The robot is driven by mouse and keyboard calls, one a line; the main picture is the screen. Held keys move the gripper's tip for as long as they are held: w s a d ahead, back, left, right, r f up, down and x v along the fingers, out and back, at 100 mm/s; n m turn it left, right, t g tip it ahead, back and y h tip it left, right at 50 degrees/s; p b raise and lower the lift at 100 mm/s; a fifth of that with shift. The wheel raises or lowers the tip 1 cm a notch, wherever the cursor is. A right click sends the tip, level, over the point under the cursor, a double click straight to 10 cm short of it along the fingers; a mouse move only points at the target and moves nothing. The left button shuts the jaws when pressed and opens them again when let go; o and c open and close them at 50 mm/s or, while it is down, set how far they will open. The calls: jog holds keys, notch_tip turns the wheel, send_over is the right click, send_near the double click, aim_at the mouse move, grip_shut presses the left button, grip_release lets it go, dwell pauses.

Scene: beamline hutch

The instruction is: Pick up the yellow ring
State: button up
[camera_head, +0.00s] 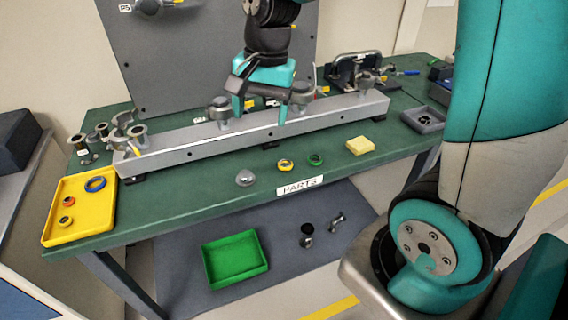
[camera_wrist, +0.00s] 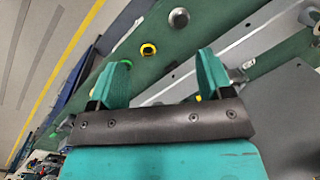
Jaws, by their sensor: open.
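The yellow ring (camera_head: 285,165) is small with a dark centre and lies on the green bench top near its front edge, behind the PARTS label. It also shows in the wrist view (camera_wrist: 148,50), in the gap between the fingers as seen there. My gripper (camera_head: 260,117) is open and empty. In the head view it hangs above the long grey rail, behind the ring and apart from it. Its teal fingers show in the wrist view (camera_wrist: 163,60). A green ring (camera_head: 316,159) lies just right of the yellow ring; in the wrist view the left finger partly covers it.
A grey dome-shaped part (camera_head: 245,178) lies left of the ring and a yellow block (camera_head: 360,146) to its right. The grey rail (camera_head: 190,150) with mounts runs behind. A yellow tray (camera_head: 75,232) with several rings is at left. A green bin (camera_head: 234,260) sits below the bench.

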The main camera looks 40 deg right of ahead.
jog(key=w+d+f+m+h, duration=0.1)
jog(key=w+d+f+m, duration=0.45)
jog(key=d+m, duration=0.4)
jog(key=p, duration=0.2)
send_over(286, 162)
jog(key=shift+g, duration=0.3)
jog(key=f, duration=1)
jog(key=shift+a+f, duration=0.15)
jog(key=shift+a, duration=0.05)
jog(key=shift+d+f+p, duration=0.15)
jog(key=shift+f+p, duration=0.25)
jog(key=shift+f, duration=1.1)
jog(key=shift+d+f+p, duration=0.1)
jog(key=shift+f+p, duration=0.3)
jog(key=shift+f, duration=1.1)
jog(key=c, duration=1)
